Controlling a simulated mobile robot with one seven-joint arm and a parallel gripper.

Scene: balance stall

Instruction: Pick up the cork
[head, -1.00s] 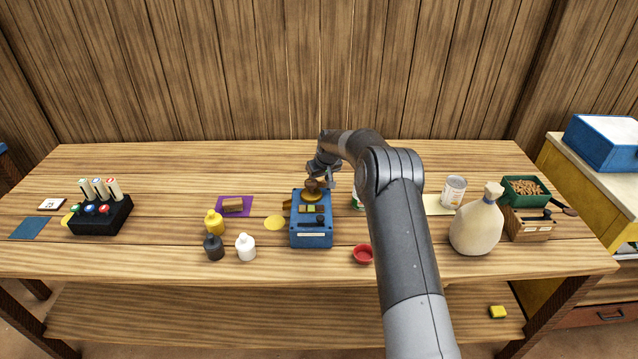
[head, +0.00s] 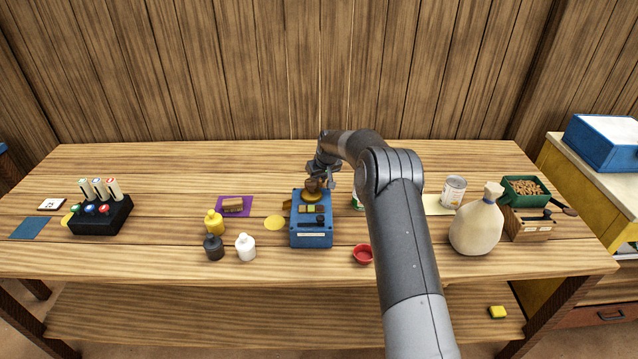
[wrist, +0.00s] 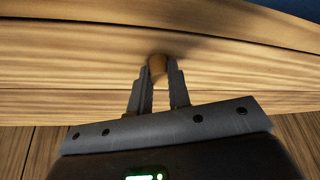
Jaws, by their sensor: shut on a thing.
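The cork (wrist: 157,63) is a small tan-brown cylinder. In the wrist view it sits between the two fingertips of my gripper (wrist: 158,72), which is shut on it, with table wood behind it. In the head view my gripper (head: 325,177) is low over the table, just behind the blue scale (head: 311,232). The cork cannot be made out clearly there, and I cannot tell whether it touches the table.
A dark brown thing (head: 313,184) shows at the scale's round brass pan (head: 311,197). A red bowl (head: 363,254) is front right of the scale. The back left of the table is clear.

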